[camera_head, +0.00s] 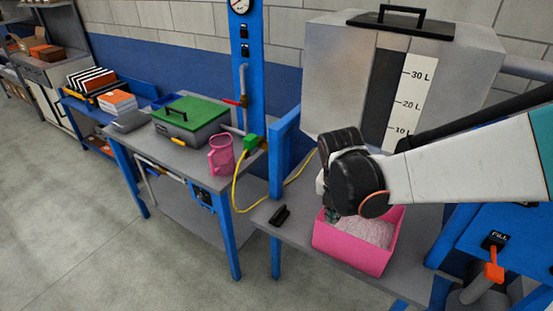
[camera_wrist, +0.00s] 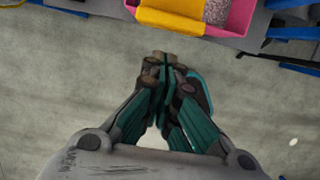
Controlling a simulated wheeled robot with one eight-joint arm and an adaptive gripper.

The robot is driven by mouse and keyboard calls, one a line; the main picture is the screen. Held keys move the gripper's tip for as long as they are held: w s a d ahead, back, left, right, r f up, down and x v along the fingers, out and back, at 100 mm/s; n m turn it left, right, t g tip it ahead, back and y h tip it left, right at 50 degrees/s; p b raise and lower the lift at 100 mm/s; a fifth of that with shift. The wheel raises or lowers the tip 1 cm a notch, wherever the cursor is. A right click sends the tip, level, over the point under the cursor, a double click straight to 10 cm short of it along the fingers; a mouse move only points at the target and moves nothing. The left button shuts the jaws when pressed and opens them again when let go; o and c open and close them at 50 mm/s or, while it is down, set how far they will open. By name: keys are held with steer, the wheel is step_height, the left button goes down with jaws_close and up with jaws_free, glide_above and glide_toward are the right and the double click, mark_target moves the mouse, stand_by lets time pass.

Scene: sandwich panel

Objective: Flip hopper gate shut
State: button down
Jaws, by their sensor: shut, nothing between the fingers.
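The hopper (camera_head: 335,70) is a grey metal box at the upper right, with a dark window strip and a litre scale. Its lower outlet is hidden behind my arm, and I cannot make out the gate in the head view. A pink bin (camera_head: 345,254) with pale granules stands on the bench below. My gripper (camera_head: 333,214) is at the bin's far left edge, mostly hidden by my wrist. In the wrist view my gripper (camera_wrist: 166,62) is shut and empty, over floor. A yellow piece (camera_wrist: 178,16) overlaps the pink bin (camera_wrist: 238,20) there; I cannot tell whether it is the gate.
An orange lever (camera_head: 493,270) sits under a FILL label at the right. A black handle (camera_head: 280,214) lies on the bench left of the bin. A pink jug (camera_head: 221,154) and green-lidded box (camera_head: 190,118) stand on the left table. Floor at the left is clear.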

steer(key=shift+w+d, duration=0.55)
steer(key=shift+w, duration=0.2)
steer(key=w+d, duration=0.1)
steer(key=w, duration=0.1)
steer(key=w+d, duration=0.2)
steer(key=shift+w, duration=0.15)
steer(key=shift+r, duration=0.1)
steer(key=shift+a, duration=0.1)
